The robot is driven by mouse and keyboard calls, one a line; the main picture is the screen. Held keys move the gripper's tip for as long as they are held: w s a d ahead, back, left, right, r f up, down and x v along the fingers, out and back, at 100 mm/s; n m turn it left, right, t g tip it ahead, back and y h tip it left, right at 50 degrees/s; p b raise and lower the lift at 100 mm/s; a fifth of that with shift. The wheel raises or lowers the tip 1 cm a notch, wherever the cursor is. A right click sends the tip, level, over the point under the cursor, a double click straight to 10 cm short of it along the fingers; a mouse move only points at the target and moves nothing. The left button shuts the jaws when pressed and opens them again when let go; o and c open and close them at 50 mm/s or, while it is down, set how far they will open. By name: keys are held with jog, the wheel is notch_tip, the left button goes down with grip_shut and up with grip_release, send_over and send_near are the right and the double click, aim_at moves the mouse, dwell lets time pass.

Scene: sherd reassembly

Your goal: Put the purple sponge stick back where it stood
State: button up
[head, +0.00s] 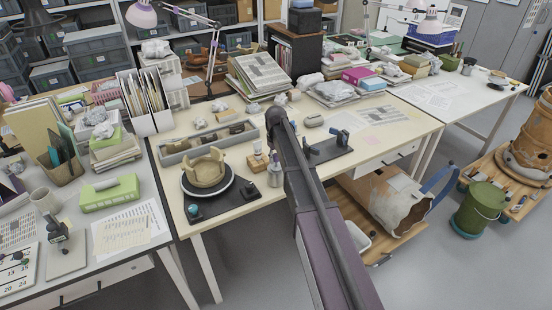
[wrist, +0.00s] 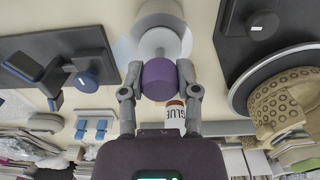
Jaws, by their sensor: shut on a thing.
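The purple sponge stick (wrist: 158,78) shows in the wrist view as a purple round piece between my two fingertips. My gripper (wrist: 159,84) is shut on it. Just beyond it is a pale grey, round-sided thing (wrist: 160,18); I cannot tell whether the stick touches it, or whether it is part of the stick. A white bottle marked GLUE (wrist: 173,116) shows behind the right finger.
A tan sherd bowl (head: 207,168) sits on a dark turntable (head: 232,191) to the left. A wooden block (head: 258,162) stands close to my gripper. A black stand with a blue part (head: 335,142) is on the right. A grey divided tray (head: 177,156) lies behind the bowl.

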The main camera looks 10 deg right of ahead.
jog(key=o, duration=0.9)
jog(key=shift+o, duration=0.2)
jog(key=shift+r, duration=0.2)
notch_tip(320, 180, up, 10)
jog(key=p, duration=1)
jog(key=shift+f, duration=0.2)
jog(key=shift+s+r, duration=0.1)
jog(key=shift+r, duration=0.1)
jog(key=shift+s+d+r+m+t+p, duration=0.2)
jog(key=shift+d+r+m+t+p, duration=0.15)
jog(key=shift+d+m+t+p, duration=0.2)
jog(key=shift+s+d+r+m+t+p, duration=0.2)
jog(key=shift+d+r+m+t+p, duration=0.25)
jog(key=shift+r+m+t, duration=0.2)
jog(key=shift+s+d+r+m+t+p, duration=0.15)
jog(key=shift+d+r+m+t+p, duration=0.2)
jog(key=shift+d+r+m+t, duration=0.2)
